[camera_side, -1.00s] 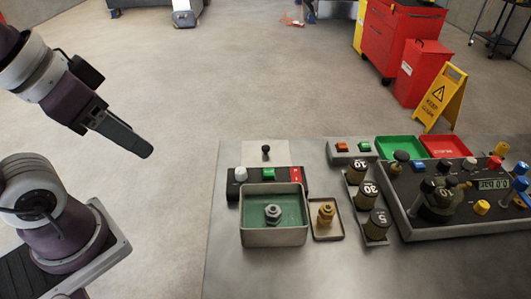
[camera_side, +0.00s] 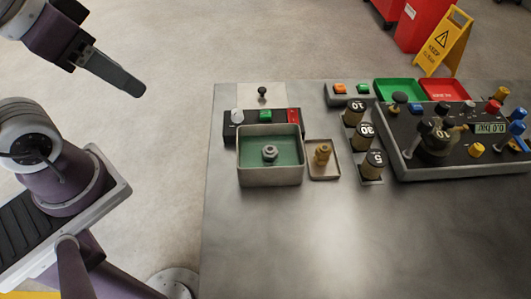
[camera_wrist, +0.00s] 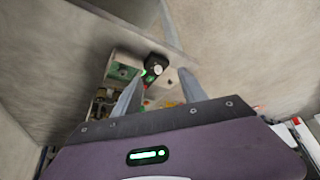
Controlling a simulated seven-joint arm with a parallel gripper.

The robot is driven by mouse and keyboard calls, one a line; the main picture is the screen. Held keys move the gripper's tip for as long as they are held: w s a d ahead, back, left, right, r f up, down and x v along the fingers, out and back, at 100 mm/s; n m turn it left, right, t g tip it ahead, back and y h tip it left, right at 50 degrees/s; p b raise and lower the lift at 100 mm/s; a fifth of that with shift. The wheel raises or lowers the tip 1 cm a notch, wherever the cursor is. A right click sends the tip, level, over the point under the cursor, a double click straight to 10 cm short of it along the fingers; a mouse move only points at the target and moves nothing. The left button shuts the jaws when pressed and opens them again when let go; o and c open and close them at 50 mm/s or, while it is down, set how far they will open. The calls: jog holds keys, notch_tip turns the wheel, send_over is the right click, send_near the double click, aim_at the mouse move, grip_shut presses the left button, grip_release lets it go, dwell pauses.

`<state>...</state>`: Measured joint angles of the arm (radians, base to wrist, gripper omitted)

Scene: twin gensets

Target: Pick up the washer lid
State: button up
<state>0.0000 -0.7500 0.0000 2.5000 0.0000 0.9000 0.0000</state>
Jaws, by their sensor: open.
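A pale flat plate with a black knob (camera_side: 262,91), which looks like the washer lid, lies at the back left of the bench in the side view. In front of it stands a metal tank (camera_side: 270,175) with green inside and a hex fitting (camera_side: 270,153) in it. A dark control strip with a white knob, a green button and a red switch runs along the tank's back. My gripper (camera_side: 137,88) is in the air left of the bench, well apart from the lid. In the wrist view my gripper (camera_wrist: 160,74) has its fingers spread, nothing between them.
A small tray with a brass fitting (camera_side: 323,153) stands right of the tank. Several weights (camera_side: 366,136) and a large control panel (camera_side: 450,165) stand farther right, with green (camera_side: 398,90) and red trays (camera_side: 443,88) behind. The front of the bench (camera_side: 330,240) is clear.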

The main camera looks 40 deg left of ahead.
jog(key=shift+c, duration=0.5)
jog(key=m+g+y, duration=0.2)
jog(key=m+g, duration=0.4)
jog(key=m, duration=1.2)
send_over(262, 88)
jog(key=d, duration=0.2)
notch_tip(262, 88, down, 14)
jog(key=f, duration=0.2)
jog(key=a+f, duration=0.1)
jog(key=f, duration=0.4)
jog(key=shift+a+f, duration=0.3)
jog(key=shift+c, duration=0.5)
grip_shut()
